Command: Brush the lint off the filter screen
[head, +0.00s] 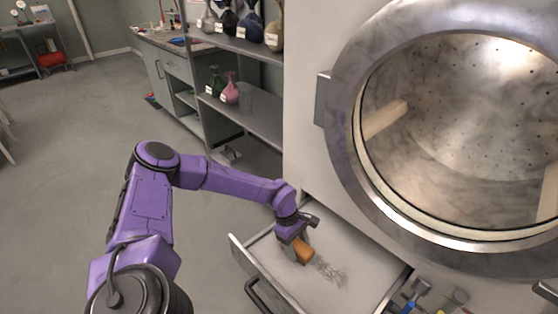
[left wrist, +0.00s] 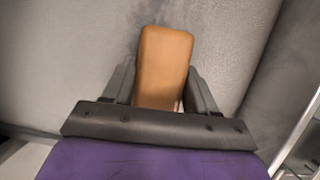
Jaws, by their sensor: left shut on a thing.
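My left gripper (head: 293,233) is shut on an orange-brown brush block (head: 303,251) and holds it low over the pale filter screen (head: 290,280) in the pulled-out drawer. A grey patch of lint (head: 329,270) lies on the screen just right of the brush. In the left wrist view the brush (left wrist: 164,65) sits between the two dark fingers (left wrist: 160,90), with the grey screen (left wrist: 60,50) behind it. The brush's underside is hidden, so I cannot tell whether it touches the screen. My right gripper is not in view.
The dryer's round door (head: 345,130) stands above the drawer at right. The drawer's front panel with a dark handle (head: 258,296) faces the lower left. Tools, one blue (head: 411,299), lie at the lower right. Open floor (head: 70,130) is at left.

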